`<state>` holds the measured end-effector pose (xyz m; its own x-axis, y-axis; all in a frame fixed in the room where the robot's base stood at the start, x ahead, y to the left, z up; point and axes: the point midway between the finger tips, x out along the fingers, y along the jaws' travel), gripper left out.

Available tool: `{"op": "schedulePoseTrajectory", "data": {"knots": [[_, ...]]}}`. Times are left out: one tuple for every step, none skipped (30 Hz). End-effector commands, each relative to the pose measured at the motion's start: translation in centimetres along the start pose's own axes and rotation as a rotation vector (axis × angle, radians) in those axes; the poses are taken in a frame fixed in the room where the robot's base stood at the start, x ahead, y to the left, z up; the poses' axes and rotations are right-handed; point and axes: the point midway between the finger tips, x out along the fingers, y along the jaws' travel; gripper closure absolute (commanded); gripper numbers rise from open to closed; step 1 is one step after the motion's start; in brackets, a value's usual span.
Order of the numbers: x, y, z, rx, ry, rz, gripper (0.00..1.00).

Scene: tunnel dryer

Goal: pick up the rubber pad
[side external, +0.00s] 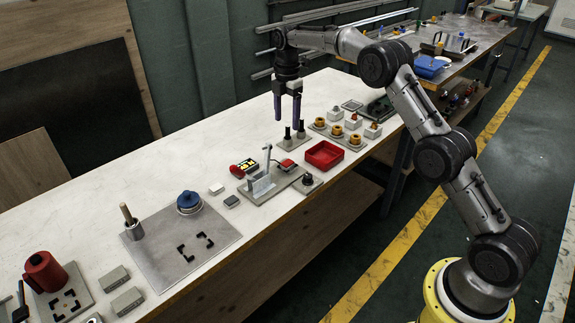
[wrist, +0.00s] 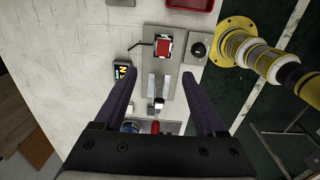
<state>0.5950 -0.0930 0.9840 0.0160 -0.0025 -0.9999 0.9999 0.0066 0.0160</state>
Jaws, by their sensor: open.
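A small dark grey slab (side external: 231,201) lies flat on the pale bench, left of the fixture plate; it may be the rubber pad, but I cannot tell for sure. A small white block (side external: 216,188) lies just behind it. My gripper (side external: 287,119) points down above the bench, well to the right of the slab, near two dark upright posts. In the wrist view its two purple fingers (wrist: 159,74) are spread with nothing gripped between them.
A red tray (side external: 324,155) is at the right. A blue-lidded pot (side external: 189,202) and a metal cup stand on the left plate (side external: 205,262). Bare bench lies behind.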

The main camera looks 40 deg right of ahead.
Motion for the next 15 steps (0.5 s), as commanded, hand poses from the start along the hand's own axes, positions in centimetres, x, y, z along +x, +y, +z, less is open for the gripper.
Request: {"op": "schedulePoseTrajectory", "data": {"knots": [[0.7, -0.1, 0.1, 0.003, 0.002, -0.011, 0.28], [1.1, -0.1, 0.2, 0.004, 0.002, -0.015, 0.28], [1.6, -0.2, 0.2, 0.005, 0.003, -0.02, 0.28], [2.0, -0.2, 0.3, 0.006, 0.003, -0.021, 0.28], [2.3, -0.2, 0.3, 0.007, 0.003, -0.02, 0.28], [3.0, -0.3, 0.3, 0.007, 0.003, -0.021, 0.28], [3.5, -0.3, 0.3, 0.007, 0.003, -0.021, 0.28], [4.1, -0.3, 0.3, 0.007, 0.004, -0.022, 0.28], [4.9, -0.3, 0.2, 0.007, 0.003, -0.021, 0.28], [5.5, -0.3, 0.2, 0.006, 0.004, -0.022, 0.28], [6.1, -0.3, 0.2, 0.006, 0.003, -0.021, 0.28], [6.8, -0.4, 0.2, 0.006, 0.003, -0.021, 0.28], [7.3, -0.4, 0.2, 0.006, 0.003, -0.02, 0.28], [7.7, -0.4, 0.2, 0.006, 0.003, -0.02, 0.28], [8.2, -0.3, 0.2, 0.006, 0.003, -0.018, 0.28]]}}
